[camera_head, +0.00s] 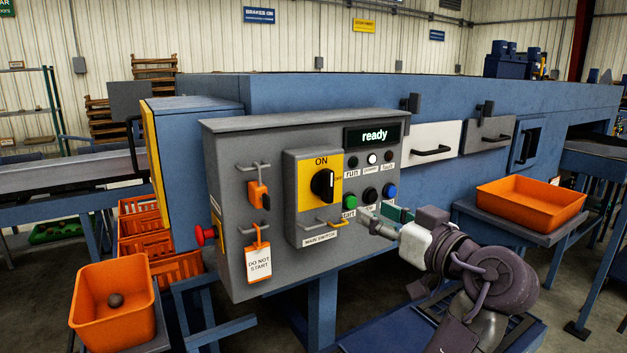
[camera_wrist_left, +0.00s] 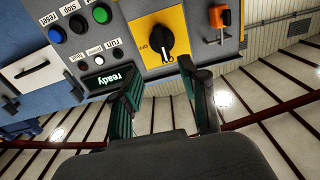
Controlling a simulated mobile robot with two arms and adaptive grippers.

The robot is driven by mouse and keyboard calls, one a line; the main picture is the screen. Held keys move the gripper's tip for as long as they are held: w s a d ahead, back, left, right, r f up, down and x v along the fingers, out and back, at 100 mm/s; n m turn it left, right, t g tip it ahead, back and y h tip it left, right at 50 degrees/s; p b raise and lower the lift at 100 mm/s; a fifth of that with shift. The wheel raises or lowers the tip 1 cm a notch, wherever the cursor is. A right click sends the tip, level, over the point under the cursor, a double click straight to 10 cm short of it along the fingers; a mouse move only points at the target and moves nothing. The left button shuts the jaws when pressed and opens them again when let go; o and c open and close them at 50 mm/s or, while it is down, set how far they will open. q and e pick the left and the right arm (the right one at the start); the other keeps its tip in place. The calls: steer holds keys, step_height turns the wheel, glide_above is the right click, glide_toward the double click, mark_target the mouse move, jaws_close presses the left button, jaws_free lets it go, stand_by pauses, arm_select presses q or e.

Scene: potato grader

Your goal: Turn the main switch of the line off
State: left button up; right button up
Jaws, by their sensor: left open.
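The main switch (camera_head: 322,185) is a black rotary knob on a yellow plate on the grey control box. Its handle stands upright under the word ON. A "MAIN SWITCH" label (camera_head: 320,239) sits below it. In the left wrist view, which is upside down, the knob (camera_wrist_left: 155,43) lies just beyond my open fingers. My left gripper (camera_head: 385,213) is open and empty in front of the box, to the lower right of the knob; it also shows in the left wrist view (camera_wrist_left: 162,78). It appears apart from the knob. My right gripper is not in view.
The display (camera_head: 374,135) reads "ready". Buttons, including a green start button (camera_head: 350,202), sit right of the switch. An orange padlock (camera_head: 258,194), a "DO NOT START" tag (camera_head: 258,263) and a red emergency button (camera_head: 204,235) are to its left. A yellow-tipped hasp (camera_head: 330,222) projects below the knob.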

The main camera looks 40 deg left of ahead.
arm_select(q)
steer(key=p, duration=0.2)
glide_toward(332, 185)
steer(key=a, duration=0.2)
steer(key=x, duration=0.2)
steer(key=p+x, duration=0.1)
steer(key=x, duration=0.3)
steer(key=shift+w+a+p, duration=0.2)
steer(key=shift+w+p, duration=0.2)
steer(key=shift+w, duration=0.05)
steer(key=shift+w+a, duration=0.15)
steer(key=shift+a, duration=0.15)
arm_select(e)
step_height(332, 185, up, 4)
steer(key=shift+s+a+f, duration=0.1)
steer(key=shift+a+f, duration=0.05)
arm_select(q)
steer(key=shift+c, duration=0.5)
jaws_close()
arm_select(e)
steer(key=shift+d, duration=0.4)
